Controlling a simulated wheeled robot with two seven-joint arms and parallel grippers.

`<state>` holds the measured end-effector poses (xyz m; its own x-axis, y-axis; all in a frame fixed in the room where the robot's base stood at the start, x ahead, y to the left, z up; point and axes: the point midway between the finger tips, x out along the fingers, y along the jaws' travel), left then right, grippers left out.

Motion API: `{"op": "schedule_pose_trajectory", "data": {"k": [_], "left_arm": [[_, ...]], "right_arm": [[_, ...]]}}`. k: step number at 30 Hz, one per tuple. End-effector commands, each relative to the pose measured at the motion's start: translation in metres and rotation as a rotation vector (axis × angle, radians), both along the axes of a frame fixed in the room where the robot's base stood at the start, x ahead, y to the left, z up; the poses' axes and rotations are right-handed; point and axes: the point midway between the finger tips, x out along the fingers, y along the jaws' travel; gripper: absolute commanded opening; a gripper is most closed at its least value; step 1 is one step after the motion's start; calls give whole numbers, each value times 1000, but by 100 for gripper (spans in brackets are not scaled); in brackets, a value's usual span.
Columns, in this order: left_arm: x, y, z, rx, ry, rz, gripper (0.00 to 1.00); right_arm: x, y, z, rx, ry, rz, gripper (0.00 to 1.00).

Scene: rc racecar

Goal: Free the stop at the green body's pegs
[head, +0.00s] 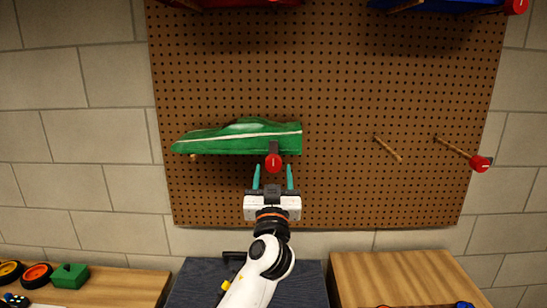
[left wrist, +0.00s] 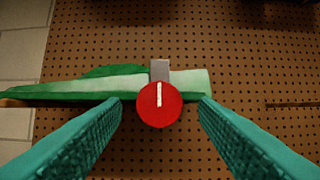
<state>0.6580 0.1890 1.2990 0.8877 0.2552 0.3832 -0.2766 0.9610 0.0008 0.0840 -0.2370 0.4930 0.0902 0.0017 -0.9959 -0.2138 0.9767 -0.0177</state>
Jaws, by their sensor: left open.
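The green body (head: 236,138) with a white stripe hangs on the pegboard, resting on pegs. A red round stop (head: 273,163) with a white mark sits at the front of its right peg. A bare wooden peg end (head: 193,156) shows under the body's left part. My left gripper (head: 273,178) is open just below and in front of the red stop. In the left wrist view the red stop (left wrist: 159,104) lies between the two teal fingers, nearer their tips, with the green body (left wrist: 75,88) behind it. Contact with the fingers is not visible. My right gripper is out of view.
The pegboard (head: 330,90) has a bare peg (head: 388,148) and a peg with another red stop (head: 480,163) at right. Red and blue bodies hang at the top edge. Below are wooden tables, wheels (head: 37,275) and a green block (head: 69,276).

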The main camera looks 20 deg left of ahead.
Motion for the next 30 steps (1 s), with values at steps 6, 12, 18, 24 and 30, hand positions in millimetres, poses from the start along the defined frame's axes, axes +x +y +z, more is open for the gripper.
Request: {"op": "schedule_pose_trajectory", "data": {"k": [6, 12, 18, 24, 30], "left_arm": [[27, 8, 13, 1, 0, 0, 55], [34, 10, 14, 0, 1, 0, 55], [34, 10, 14, 0, 1, 0, 55], [33, 10, 14, -1, 1, 0, 24], [33, 10, 14, 1, 1, 0, 10]], "right_arm": [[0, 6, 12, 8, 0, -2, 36], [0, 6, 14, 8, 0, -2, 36], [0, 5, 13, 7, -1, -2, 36], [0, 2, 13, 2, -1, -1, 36], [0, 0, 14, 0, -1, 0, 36]]}}
